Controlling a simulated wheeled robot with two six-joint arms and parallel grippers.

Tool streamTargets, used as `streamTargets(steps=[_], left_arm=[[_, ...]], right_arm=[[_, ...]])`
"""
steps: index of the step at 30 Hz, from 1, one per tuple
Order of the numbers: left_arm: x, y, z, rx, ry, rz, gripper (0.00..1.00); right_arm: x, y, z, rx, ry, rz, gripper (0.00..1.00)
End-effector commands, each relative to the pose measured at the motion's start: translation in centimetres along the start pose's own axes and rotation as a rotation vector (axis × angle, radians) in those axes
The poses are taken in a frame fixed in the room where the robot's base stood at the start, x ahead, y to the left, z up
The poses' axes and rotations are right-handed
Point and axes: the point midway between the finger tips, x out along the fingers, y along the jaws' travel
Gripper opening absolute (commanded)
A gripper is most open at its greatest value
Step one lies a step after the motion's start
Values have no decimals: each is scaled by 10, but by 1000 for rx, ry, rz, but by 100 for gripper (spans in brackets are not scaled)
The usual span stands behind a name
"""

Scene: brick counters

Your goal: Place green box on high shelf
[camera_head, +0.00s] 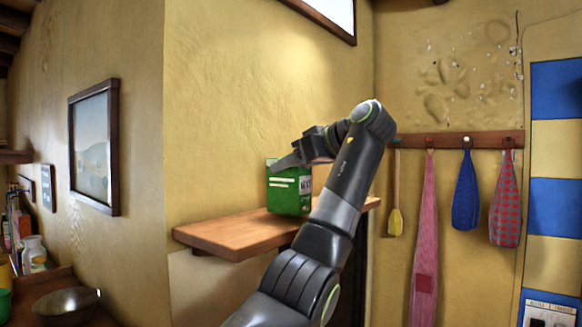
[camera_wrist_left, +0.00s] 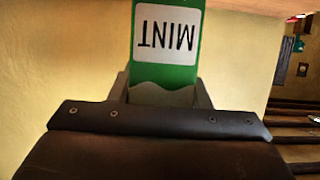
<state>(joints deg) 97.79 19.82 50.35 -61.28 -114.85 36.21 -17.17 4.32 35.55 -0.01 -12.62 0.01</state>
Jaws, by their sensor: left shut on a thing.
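The green box (camera_head: 288,192) is upright at the wooden wall shelf (camera_head: 226,238) in the head view. My left gripper (camera_head: 287,163) is shut on its upper part. The bottom of the box is at or just above the shelf board; I cannot tell whether it touches. In the left wrist view, the green box (camera_wrist_left: 168,74) sits between the fingers of the left gripper (camera_wrist_left: 165,95), with an upside-down MINT label. My arm hides part of the shelf's right side. My right gripper is not in view.
The shelf's left part is bare. Cloths and a small yellow item hang from a peg rail (camera_head: 460,140) on the right. A framed picture (camera_head: 94,147) hangs on the left wall. A dark bowl (camera_head: 66,303) stands on a counter at lower left.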

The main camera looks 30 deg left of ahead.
Motion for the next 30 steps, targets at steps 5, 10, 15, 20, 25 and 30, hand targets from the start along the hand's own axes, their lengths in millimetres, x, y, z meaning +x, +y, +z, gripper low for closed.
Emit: streamTargets(steps=[5, 10, 15, 20, 25, 30], left_arm=[[2, 0, 4, 0, 0, 0, 20], [2, 0, 4, 0, 0, 0, 20], [3, 0, 7, 0, 0, 0, 49], [3, 0, 6, 0, 0, 0, 65], [3, 0, 6, 0, 0, 0, 65], [1, 0, 2, 0, 0, 0, 65]], right_arm=[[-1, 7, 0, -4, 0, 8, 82], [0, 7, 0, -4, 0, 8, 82], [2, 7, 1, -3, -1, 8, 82], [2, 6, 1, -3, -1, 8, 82], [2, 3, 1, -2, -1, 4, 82], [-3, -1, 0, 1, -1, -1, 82]])
